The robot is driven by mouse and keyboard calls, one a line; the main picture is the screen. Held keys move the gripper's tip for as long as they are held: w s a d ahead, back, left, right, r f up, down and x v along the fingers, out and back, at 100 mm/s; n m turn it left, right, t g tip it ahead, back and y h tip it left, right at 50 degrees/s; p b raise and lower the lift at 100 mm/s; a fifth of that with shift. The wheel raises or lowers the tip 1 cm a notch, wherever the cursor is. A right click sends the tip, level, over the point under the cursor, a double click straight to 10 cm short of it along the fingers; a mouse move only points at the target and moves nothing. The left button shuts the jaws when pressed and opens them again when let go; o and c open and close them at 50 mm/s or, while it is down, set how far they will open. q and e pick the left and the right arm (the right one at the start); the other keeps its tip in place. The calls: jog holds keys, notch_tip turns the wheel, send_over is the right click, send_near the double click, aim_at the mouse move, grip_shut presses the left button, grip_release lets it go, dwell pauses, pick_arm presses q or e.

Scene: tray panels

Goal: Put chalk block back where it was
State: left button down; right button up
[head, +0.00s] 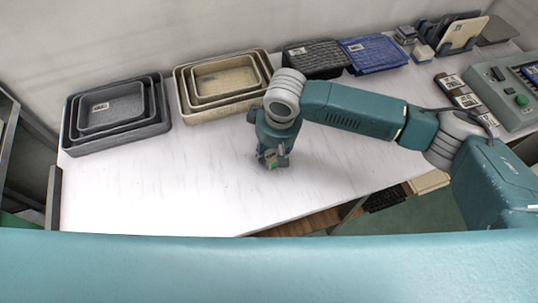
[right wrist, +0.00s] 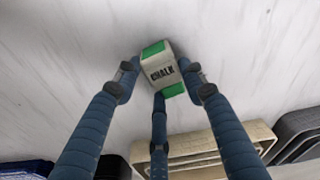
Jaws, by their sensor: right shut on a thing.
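The chalk block (right wrist: 160,72) is white with green ends and dark "CHALK" lettering. In the right wrist view it sits between the blue-grey fingers of my right gripper, which are shut on it. I cannot tell whether the block touches the table. My left gripper is not in view.
Nested grey trays (head: 113,108) stand at the back left, with nested beige trays (head: 225,82) to their right. Black (head: 316,57) and blue (head: 374,52) woven trays lie farther right. A control box (head: 505,92) is at far right. The front-left tabletop is clear.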

aim_at(271, 151)
jog(key=shift+r, duration=0.1)
notch_tip(271, 151, up, 20)
jog(key=b, duration=0.1)
jog(key=s+d+m+h, duration=0.1)
jog(key=d+m, duration=0.6)
jog(key=d, duration=1.1)
jog(key=shift+s+d, duration=0.15)
jog(key=shift+s, duration=0.45)
